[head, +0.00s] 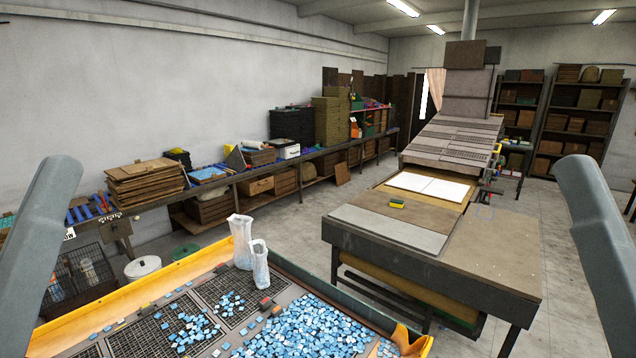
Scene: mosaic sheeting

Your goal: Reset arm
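My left arm (45,245) shows as a grey link at the left edge, and my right arm (596,240) as a grey link at the right edge. Both grippers are outside the view, so their state is hidden. Below and between the arms is a yellow-edged work tray (88,320). It holds a heap of loose blue tiles (305,328) and dark grid sheets (228,293) with some tiles scattered on them. Neither arm visibly touches anything.
Two clear bags (261,266) stand at the tray's back edge. A table (505,272) with a white sheet (428,186) and a yellow sponge (397,204) stands to the right, leading to a conveyor-like machine (455,140). A cluttered shelf bench (290,163) lines the left wall.

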